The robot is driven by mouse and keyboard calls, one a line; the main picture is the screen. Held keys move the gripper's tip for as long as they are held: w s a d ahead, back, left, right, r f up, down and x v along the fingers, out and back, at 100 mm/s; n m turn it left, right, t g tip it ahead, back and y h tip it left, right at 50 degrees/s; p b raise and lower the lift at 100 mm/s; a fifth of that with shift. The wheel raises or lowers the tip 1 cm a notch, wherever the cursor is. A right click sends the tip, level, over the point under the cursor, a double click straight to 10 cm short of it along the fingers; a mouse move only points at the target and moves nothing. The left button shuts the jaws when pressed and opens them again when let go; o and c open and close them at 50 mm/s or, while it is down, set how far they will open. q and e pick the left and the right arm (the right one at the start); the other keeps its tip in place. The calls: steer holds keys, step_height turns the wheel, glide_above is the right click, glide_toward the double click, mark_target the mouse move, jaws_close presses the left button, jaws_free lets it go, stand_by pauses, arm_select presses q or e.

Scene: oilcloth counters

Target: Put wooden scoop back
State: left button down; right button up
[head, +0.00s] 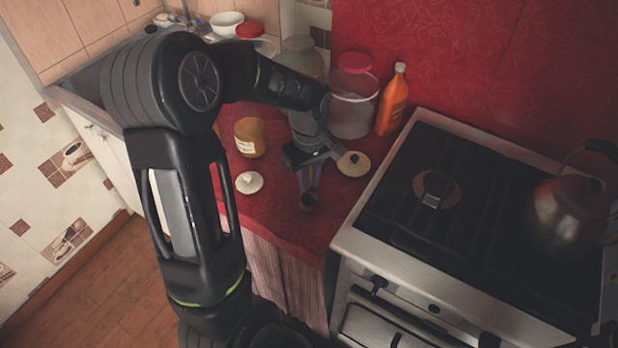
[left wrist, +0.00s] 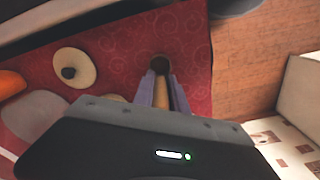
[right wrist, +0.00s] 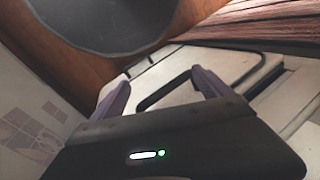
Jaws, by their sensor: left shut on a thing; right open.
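My left gripper (head: 309,182) is shut on the wooden scoop (head: 308,202), over the red counter near its front edge. The scoop's dark round bowl shows just past the fingertips. In the left wrist view the scoop's pale handle (left wrist: 161,88) lies between the two purple fingers. I cannot tell whether the scoop touches the counter. My right gripper (right wrist: 160,90) is open and empty in the right wrist view, away from the counter top. It is out of the head view.
A round lid with a dark knob (head: 354,164) lies right of the left gripper, a white lid (head: 249,183) left. A clear red-lidded jar (head: 351,112), an orange bottle (head: 394,98) and a jar with yellowish contents (head: 250,138) stand around. The stove (head: 440,275) and kettle (head: 570,218) are right.

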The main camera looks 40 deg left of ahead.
arm_select(q)
steer(key=shift+f, duration=0.2)
steer(key=c, duration=1.3)
jaws_free()
steer(key=shift+c, duration=0.2)
steer(key=shift+r, duration=0.2)
step_height(320, 180, up, 12)
steer(key=p, duration=0.9)
